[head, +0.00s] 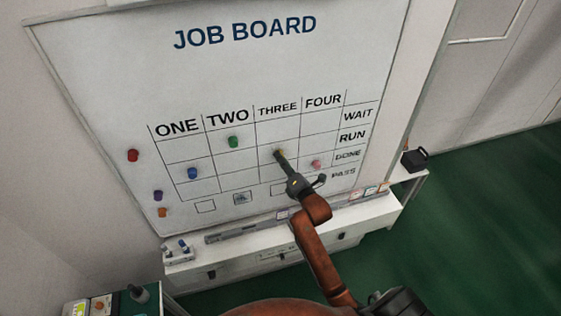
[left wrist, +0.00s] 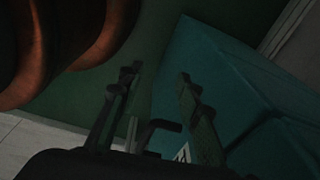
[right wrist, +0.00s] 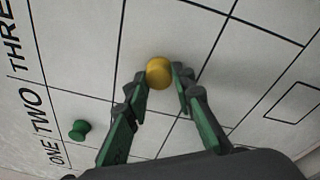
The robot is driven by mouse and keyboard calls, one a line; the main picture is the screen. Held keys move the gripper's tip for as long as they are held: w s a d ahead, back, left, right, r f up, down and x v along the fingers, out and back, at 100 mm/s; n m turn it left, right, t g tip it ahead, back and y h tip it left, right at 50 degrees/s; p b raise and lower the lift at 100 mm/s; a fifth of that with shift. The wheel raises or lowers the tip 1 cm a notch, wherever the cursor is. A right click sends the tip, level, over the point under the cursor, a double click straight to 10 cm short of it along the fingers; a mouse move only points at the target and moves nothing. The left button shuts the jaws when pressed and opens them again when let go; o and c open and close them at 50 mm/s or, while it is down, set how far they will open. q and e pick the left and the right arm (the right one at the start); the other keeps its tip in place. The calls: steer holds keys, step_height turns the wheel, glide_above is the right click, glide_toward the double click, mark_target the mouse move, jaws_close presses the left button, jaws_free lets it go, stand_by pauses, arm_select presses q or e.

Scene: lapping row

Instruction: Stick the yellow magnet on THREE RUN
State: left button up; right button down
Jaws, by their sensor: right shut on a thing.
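The job board (head: 110,65) has columns ONE to FOUR and rows WAIT, RUN, DONE and PASS. My right gripper (head: 279,154) reaches up to the board in column THREE, at about the RUN row. It is shut on the yellow magnet (right wrist: 159,72), which sits between its fingertips (right wrist: 163,80) in the right wrist view. The magnet is at or very close to the board face; I cannot tell whether it touches. In the head view the gripper mostly hides it. My left gripper (left wrist: 158,75) is open and empty, away from the board.
A green magnet (head: 233,141) is in column TWO, a blue one (head: 193,173) in ONE and a pink one (head: 316,164) in FOUR. Red (head: 133,155), purple (head: 158,195) and orange (head: 162,212) magnets are left of the grid. A ledge (head: 225,234) runs below.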

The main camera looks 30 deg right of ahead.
steer(key=shift+r, duration=0.15)
steer(key=c, duration=1.6)
jaws_free()
steer(key=shift+w, duration=0.1)
steer(key=s, duration=1.2)
steer(key=shift+a, duration=0.35)
steer(key=shift+a, duration=0.1)
